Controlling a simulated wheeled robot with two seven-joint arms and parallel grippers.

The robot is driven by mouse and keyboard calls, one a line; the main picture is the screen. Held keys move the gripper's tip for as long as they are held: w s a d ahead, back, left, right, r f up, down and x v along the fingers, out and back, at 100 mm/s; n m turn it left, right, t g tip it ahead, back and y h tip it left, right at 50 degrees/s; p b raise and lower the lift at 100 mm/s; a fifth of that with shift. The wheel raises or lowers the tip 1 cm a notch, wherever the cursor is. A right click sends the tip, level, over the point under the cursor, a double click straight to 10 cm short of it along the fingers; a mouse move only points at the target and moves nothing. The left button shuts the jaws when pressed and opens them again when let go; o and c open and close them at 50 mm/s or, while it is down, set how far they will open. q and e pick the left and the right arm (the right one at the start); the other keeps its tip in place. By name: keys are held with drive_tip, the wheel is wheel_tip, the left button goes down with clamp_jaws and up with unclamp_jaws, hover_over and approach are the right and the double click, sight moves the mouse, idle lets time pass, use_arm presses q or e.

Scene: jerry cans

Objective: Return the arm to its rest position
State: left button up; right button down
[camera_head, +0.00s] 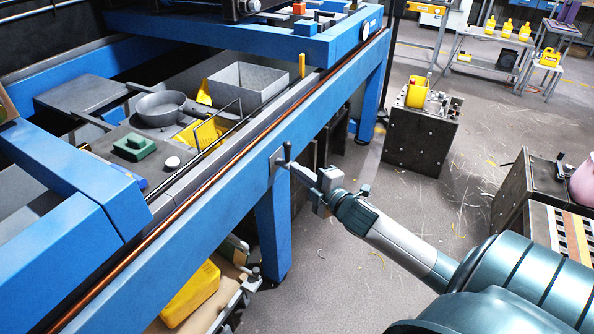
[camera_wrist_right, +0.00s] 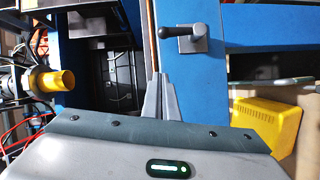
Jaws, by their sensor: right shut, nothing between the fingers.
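My right arm reaches in from the lower right of the head view. Its gripper (camera_head: 303,174) is beside the blue beam of the machine frame, close to a small lever with a black grip (camera_head: 288,150) on a grey plate. In the right wrist view the two grey fingers (camera_wrist_right: 158,95) are together, with nothing seen between them. There the lever plate (camera_wrist_right: 193,40) lies beyond the fingertips, and the fingers look apart from it. My left gripper is not in either view.
The blue machine frame (camera_head: 225,190) runs diagonally along the left. A yellow bin (camera_head: 190,295) lies low beneath it. A dark cabinet (camera_head: 420,140) with a yellow reel stands behind. Yellow jerry cans (camera_head: 507,27) stand on far tables. Floor between is mostly clear.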

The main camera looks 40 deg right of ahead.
idle(0.4)
drive_tip(key=s+d+f+m+g+h, duration=0.1)
drive_tip(key=s+f+m+g, duration=0.1)
drive_tip(key=f, duration=0.9)
drive_tip(key=s+d+f+m+g, duration=0.1)
drive_tip(key=s+f+m+g, duration=0.15)
drive_tip(key=f, duration=0.95)
drive_tip(key=s+a+f+m+g, duration=0.1)
drive_tip(key=s+f+g, duration=0.1)
drive_tip(key=s+f, duration=0.5)
drive_tip(key=s+a+f+m+g, duration=0.1)
drive_tip(key=s+a+f+m, duration=0.15)
drive_tip(key=f, duration=0.85)
drive_tip(key=s+a+f+m+g, duration=0.15)
drive_tip(key=s+a+f, duration=0.25)
drive_tip(key=s+f, duration=0.5)
drive_tip(key=s+a+f+m+g, duration=0.1)
drive_tip(key=s+a+f+g, duration=0.25)
drive_tip(key=s+f, duration=0.55)
drive_tip(key=s+a+f+g, duration=0.1)
drive_tip(key=s+a+f, duration=0.1)
drive_tip(key=s, duration=0.5)
drive_tip(key=s+a+f+m+g+y, duration=0.1)
drive_tip(key=s+a+f, duration=0.1)
drive_tip(key=s+a, duration=0.3)
drive_tip(key=s+a+f+m+g, duration=0.1)
drive_tip(key=s+a, duration=0.2)
drive_tip(key=s, duration=0.7)
drive_tip(key=shift+a+f+y, duration=0.3)
drive_tip(key=shift+a+f, duration=0.1)
